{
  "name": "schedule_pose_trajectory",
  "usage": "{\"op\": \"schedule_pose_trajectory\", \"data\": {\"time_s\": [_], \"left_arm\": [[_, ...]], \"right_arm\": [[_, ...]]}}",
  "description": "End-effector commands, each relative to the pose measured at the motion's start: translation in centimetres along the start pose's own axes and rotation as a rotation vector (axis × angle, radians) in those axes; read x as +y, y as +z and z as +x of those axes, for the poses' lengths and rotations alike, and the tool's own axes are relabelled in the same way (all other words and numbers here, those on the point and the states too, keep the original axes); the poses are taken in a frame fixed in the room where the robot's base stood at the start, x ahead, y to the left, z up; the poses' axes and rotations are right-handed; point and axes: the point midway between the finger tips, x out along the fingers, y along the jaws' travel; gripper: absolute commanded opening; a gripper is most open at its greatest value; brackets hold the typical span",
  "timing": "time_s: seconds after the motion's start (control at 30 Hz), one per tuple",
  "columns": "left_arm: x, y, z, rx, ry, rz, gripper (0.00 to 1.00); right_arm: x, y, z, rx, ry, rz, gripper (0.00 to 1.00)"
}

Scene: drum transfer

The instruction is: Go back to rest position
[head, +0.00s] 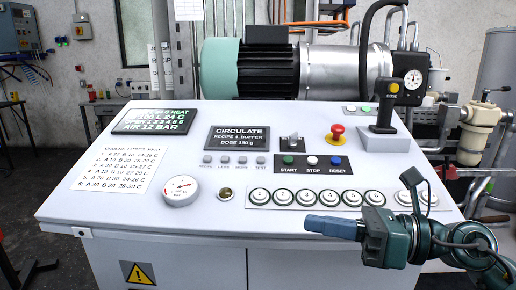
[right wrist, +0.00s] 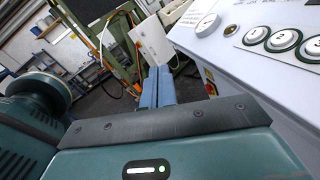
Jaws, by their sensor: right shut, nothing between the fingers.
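My right gripper (head: 312,226) is at the lower right of the head view, in front of the console's front edge, pointing left. Its blue fingers are together with nothing between them. In the right wrist view its fingers (right wrist: 157,88) also lie side by side, with the console at the right. The white control console (head: 105,215) carries a row of numbered round buttons (head: 317,197) just above the gripper. My left gripper is not in either view.
A joystick lever (head: 384,105) and a red mushroom button (head: 336,134) stand up from the console's right part. Open floor (head: 30,215) lies left of the console.

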Motion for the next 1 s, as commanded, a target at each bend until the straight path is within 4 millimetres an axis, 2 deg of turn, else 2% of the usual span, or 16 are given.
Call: {"op": "schedule_pose_trajectory", "data": {"time_s": [0.03, 0.17, 0.27, 0.37, 0.47, 0.5, 0.6, 0.7, 0.8, 0.83, 0.9, 1.0], "left_arm": [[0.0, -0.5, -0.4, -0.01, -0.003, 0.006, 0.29], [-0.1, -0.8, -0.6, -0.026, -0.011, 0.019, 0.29], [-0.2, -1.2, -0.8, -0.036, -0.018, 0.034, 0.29], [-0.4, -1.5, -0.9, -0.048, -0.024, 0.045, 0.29], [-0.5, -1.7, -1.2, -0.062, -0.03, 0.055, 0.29], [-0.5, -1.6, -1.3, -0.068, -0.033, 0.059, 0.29], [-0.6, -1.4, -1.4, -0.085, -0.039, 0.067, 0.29], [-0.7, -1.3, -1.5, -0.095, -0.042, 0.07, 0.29], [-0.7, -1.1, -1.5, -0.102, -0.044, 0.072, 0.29], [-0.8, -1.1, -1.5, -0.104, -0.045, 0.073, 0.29], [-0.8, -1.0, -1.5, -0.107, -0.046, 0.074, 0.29], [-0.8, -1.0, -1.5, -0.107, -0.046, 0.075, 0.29]], "right_arm": [[0.2, -0.1, 0.6, -0.109, 0.031, 0.205, 0.0], [-1.5, -1.4, 0.4, -0.393, 0.048, 0.722, 0.0], [-4.0, -4.2, -0.8, -0.61, 0.01, 1.132, 0.0], [-6.2, -9.3, -2.5, -0.828, -0.071, 1.541, 0.0], [-6.9, -16.5, -4.4, -1.048, -0.191, 1.943, 0.0], [-6.6, -19.4, -5.1, -1.126, -0.243, 2.082, 0.0], [-4.9, -25.8, -6.5, -1.294, -0.368, 2.365, 0.0], [-2.6, -30.5, -7.3, -1.419, -0.475, 2.564, 0.0], [-0.8, -33.4, -7.7, -1.499, -0.547, 2.687, 0.0], [-0.4, -33.9, -7.8, 1.501, 0.556, -2.687, 0.0], [0.2, -34.7, -7.9, 1.482, 0.562, -2.646, 0.0], [0.3, -34.9, -7.9, 1.477, 0.563, -2.636, 0.0]]}}
